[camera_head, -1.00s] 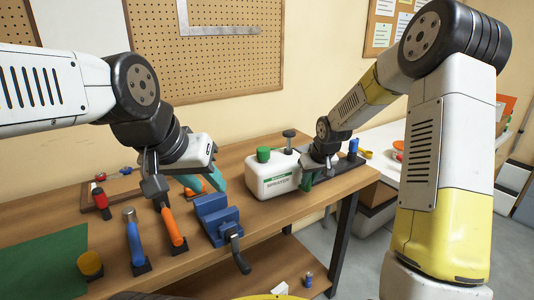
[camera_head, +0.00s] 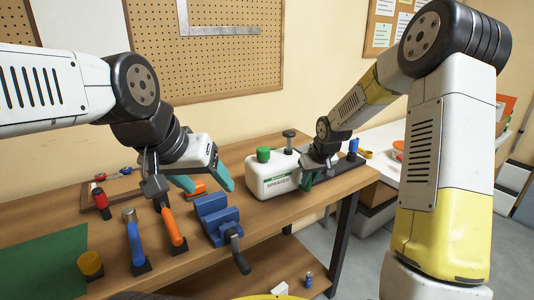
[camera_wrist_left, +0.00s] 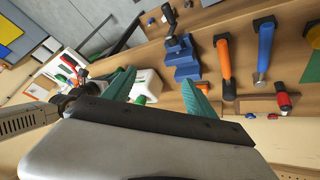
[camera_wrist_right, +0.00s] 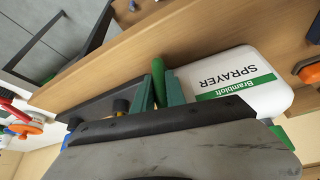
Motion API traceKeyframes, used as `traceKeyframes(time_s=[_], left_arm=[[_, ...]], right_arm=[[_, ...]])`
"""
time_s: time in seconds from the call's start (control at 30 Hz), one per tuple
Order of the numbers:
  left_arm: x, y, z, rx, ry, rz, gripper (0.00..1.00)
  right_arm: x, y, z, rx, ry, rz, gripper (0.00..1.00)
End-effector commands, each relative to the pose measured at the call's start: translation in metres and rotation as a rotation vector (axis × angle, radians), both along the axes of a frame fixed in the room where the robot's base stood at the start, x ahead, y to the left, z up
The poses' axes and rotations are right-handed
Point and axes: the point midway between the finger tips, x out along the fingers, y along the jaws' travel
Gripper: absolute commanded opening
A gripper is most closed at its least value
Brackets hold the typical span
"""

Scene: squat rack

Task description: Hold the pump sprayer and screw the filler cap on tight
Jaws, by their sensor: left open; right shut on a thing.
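The white pump sprayer (camera_head: 268,183) stands upright on the bench, with a green label band. Its green filler cap (camera_head: 263,154) is on top at the left, next to a black pump knob (camera_head: 289,133). My right gripper (camera_head: 306,182) is at the sprayer's right end; in the right wrist view its fingers are shut on a green grip (camera_wrist_right: 158,72) beside the white body. My left gripper (camera_head: 205,182) is open and empty, above the bench left of the sprayer. In the left wrist view the sprayer (camera_wrist_left: 150,83) and cap (camera_wrist_left: 140,100) show beyond its fingers, partly hidden.
A blue vise (camera_head: 215,218) stands in front of my left gripper. An orange-handled tool (camera_head: 173,227), a blue-handled hammer (camera_head: 134,240) and a red-handled tool (camera_head: 101,203) stand to the left. An orange object (camera_head: 194,189) lies behind the left fingers. A pegboard (camera_head: 215,60) hangs behind.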

Motion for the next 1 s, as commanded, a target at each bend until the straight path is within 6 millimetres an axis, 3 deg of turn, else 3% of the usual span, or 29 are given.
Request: traceKeyframes(time_s=[0.37,1.0], left_arm=[[0.019,-0.001,0.013,0.024,0.031,-0.012,0.65],[0.103,-0.013,0.05,0.118,0.159,-0.066,0.65]], right_arm=[[0.0,0.0,0.0,0.001,-0.001,-0.001,0.0],[0.0,0.0,0.0,0.001,-0.001,-0.001,0.0]])
